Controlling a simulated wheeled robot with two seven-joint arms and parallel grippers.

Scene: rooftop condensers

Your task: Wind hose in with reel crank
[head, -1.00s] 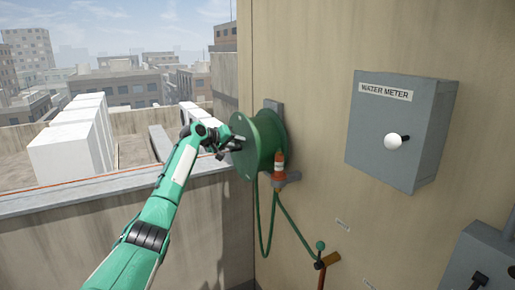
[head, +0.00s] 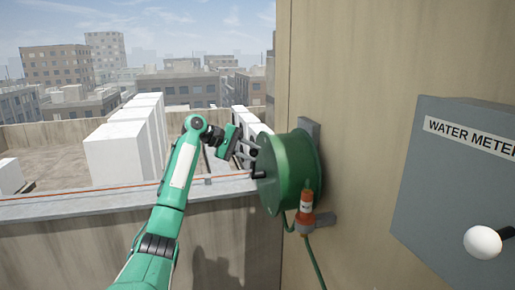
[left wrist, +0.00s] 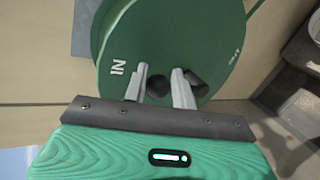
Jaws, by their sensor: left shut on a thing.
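The green hose reel (head: 298,168) is mounted on the beige wall, and its round face fills the upper left wrist view (left wrist: 165,40). That face carries the word "IN" and a second, smaller marking. My left gripper (head: 252,152) is at the reel's face, shut on the dark crank handle (left wrist: 158,87), which shows between its two pale fingers. A second dark round piece (left wrist: 194,82) sits beside the right finger. The green hose (head: 313,258) hangs below the reel, its lower part out of frame. My right gripper is not in view.
The grey water meter box (head: 455,190) with a white knob (head: 482,242) is on the wall at right. A parapet (head: 90,205) runs behind my left arm, with white units (head: 115,160) beyond.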

